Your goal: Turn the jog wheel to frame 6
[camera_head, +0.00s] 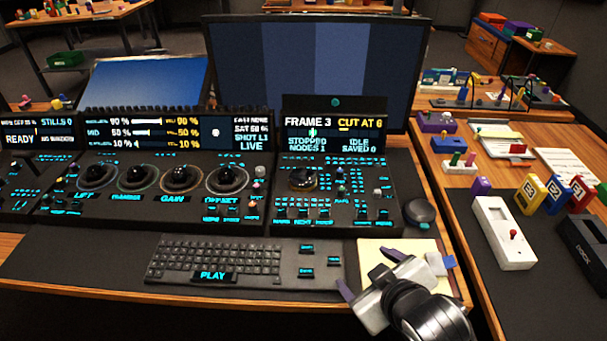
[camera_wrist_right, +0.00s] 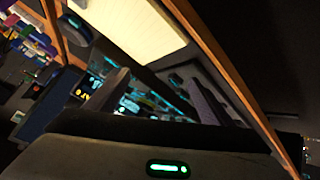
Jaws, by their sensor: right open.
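The jog wheel (camera_head: 303,180), a dark round knob with a golden sheen, sits on the right-hand control panel (camera_head: 340,222). The small display (camera_head: 334,130) above it reads FRAME 3, CUT AT 6 and STOPPED. My right gripper (camera_head: 368,272) is open and empty, over the yellow paper at the desk's front right. It is apart from the jog wheel, in front of it and to its right. Its two fingers also show in the right wrist view (camera_wrist_right: 155,98), with blurred lit panel parts beyond. My left gripper is not in view.
A keyboard (camera_head: 214,258) lies in front of the panels, left of my right gripper. Colour-wheel knobs (camera_head: 180,178) stand left of the jog wheel. A round black puck (camera_head: 419,213) stands right of the panel. A big monitor (camera_head: 320,65) stands behind.

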